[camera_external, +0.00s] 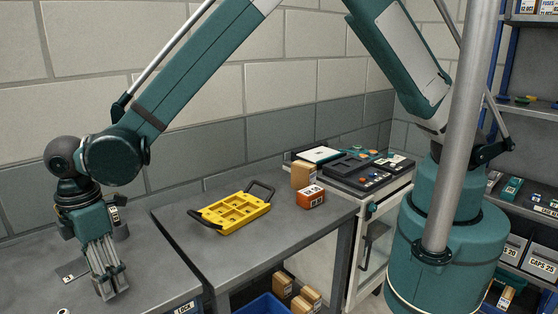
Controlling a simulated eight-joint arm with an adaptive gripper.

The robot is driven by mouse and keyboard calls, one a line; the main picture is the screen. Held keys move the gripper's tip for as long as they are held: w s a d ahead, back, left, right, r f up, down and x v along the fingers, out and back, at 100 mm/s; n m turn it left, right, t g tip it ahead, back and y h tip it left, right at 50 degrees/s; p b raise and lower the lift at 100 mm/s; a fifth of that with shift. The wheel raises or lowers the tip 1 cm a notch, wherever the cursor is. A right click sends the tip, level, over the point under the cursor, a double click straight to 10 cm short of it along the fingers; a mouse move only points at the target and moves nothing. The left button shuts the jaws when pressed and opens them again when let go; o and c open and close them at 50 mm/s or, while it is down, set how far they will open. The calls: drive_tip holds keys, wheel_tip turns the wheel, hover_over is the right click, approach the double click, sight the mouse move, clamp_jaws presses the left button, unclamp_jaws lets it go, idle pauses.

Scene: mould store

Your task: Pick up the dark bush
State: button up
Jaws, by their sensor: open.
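My gripper (108,288) points down over the left grey bench, with its fingers low near the bench top; it is open. I see nothing clearly held between the fingers. No object can be made out for certain as the dark bush. A dark grey cylinder (121,231) stands just behind and to the right of my gripper, partly hidden by it. A small pale ring-like part (63,311) shows at the bottom edge, left of the fingertips. The fingers hide part of the bench.
A flat plate marked 3 (72,271) lies left of my gripper. On the right-hand bench (190,262) are a yellow tray with black handles (235,210), an orange labelled box (311,197) and a tan block (303,175). A blue bin (262,305) sits below.

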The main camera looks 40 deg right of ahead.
drive_tip(key=c, duration=1.2)
drive_tip(key=shift+r, duration=0.15)
drive_tip(key=shift+r, duration=4.9)
